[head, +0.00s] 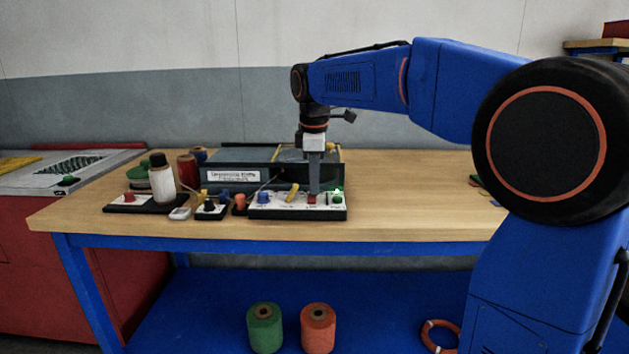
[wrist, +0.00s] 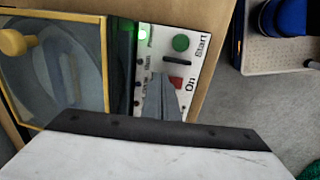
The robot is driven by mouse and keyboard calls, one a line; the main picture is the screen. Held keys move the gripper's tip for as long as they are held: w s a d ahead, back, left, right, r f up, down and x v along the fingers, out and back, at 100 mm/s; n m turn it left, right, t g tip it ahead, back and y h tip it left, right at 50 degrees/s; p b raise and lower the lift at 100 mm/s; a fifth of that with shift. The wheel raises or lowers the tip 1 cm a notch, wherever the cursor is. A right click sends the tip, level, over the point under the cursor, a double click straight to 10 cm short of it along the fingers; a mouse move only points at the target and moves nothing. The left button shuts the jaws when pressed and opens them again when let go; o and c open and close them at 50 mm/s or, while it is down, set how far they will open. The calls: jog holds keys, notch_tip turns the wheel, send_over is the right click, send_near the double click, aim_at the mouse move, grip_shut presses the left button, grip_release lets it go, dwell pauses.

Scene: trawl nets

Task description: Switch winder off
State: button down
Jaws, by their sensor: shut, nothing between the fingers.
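The winder (head: 235,176) is a dark box with a white label on the bench. Its white control panel (head: 275,210) lies along the front, with a blue knob (head: 263,197), a yellow lever (head: 292,192), a red switch (head: 311,199) and a green button (head: 337,198). A green lamp (wrist: 144,35) glows on it. In the wrist view the red switch (wrist: 176,83) is by the word "On" and the green button (wrist: 180,43) by "Start". My gripper (head: 314,192) is shut and empty, pointing down at the red switch. Its fingertips (wrist: 160,78) partly cover that area; I cannot tell whether they touch.
Left of the panel stand a white bottle (head: 162,184), small boxes with knobs (head: 210,208) and a red spool (head: 187,170). The bench's right half (head: 420,190) is mostly clear. Green (head: 265,330) and orange (head: 318,330) spools stand on the blue shelf below.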

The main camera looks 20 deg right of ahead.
jog(key=shift+w+f+g, duration=0.15)
jog(key=shift+f+g, duration=0.15)
jog(key=shift+r, duration=0.1)
jog(key=shift+s+a+r, duration=0.2)
jog(key=shift+s+r, duration=0.05)
jog(key=shift+s, duration=0.5)
notch_tip(320, 180, up, 14)
jog(key=w, duration=0.1)
jog(key=shift+w+d, duration=0.3)
jog(key=shift+w, duration=0.1)
dwell(0.3)
jog(key=shift+f, duration=0.1)
